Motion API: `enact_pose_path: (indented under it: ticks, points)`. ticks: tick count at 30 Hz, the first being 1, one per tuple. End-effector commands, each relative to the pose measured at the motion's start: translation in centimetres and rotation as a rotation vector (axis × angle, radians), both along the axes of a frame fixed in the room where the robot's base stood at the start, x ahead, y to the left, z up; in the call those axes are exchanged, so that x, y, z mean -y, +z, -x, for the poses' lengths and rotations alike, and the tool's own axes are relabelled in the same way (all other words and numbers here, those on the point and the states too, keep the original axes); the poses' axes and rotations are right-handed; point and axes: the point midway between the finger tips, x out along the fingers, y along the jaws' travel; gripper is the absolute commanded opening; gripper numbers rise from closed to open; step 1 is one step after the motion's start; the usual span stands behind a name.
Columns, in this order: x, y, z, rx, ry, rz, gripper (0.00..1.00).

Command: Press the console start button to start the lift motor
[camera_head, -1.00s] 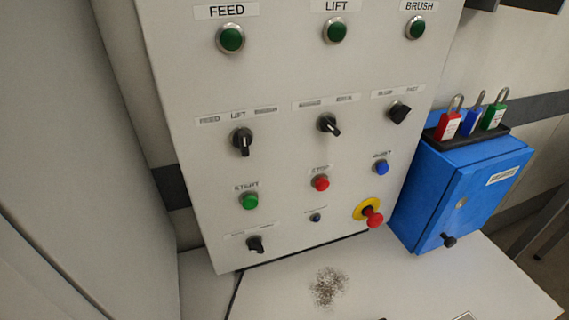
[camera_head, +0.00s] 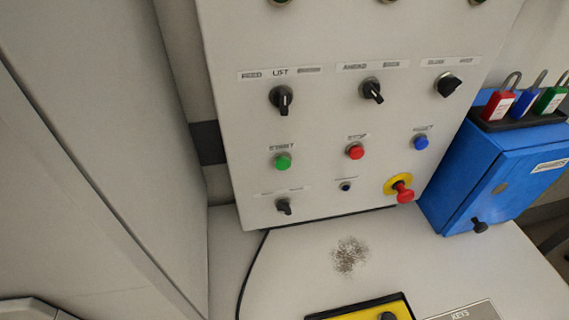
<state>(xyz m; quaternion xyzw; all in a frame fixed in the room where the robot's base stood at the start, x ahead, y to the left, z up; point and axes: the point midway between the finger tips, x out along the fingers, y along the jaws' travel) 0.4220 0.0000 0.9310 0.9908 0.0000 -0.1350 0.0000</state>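The grey console (camera_head: 320,120) stands upright on a light desk in the middle of the head view. Its green start button (camera_head: 283,162) sits on the left of the panel, under a small label reading START. A black selector knob (camera_head: 282,97) labelled FEED, LIFT and a blurred third word is above it, its white mark pointing roughly up and down. The red stop button (camera_head: 355,151) is to the right of the start button. The lamps at the panel's top are mostly cut off. My gripper is not in view, and nothing touches the start button.
A red emergency knob on a yellow ring (camera_head: 404,193) sticks out at lower right. A blue cabinet (camera_head: 497,168) with several padlocks stands right of the console. A yellow and black item (camera_head: 365,311) and a KEYS plate (camera_head: 463,312) lie on the desk (camera_head: 400,245). A light panel (camera_head: 95,130) fills the left.

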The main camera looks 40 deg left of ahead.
Motion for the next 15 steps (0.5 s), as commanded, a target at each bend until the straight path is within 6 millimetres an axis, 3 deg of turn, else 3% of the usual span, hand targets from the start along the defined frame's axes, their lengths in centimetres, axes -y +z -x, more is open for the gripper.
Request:
enact_pose_path:
  ticks: [6,15]
  points:
    - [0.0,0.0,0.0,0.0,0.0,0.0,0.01]
    - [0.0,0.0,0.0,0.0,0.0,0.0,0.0]
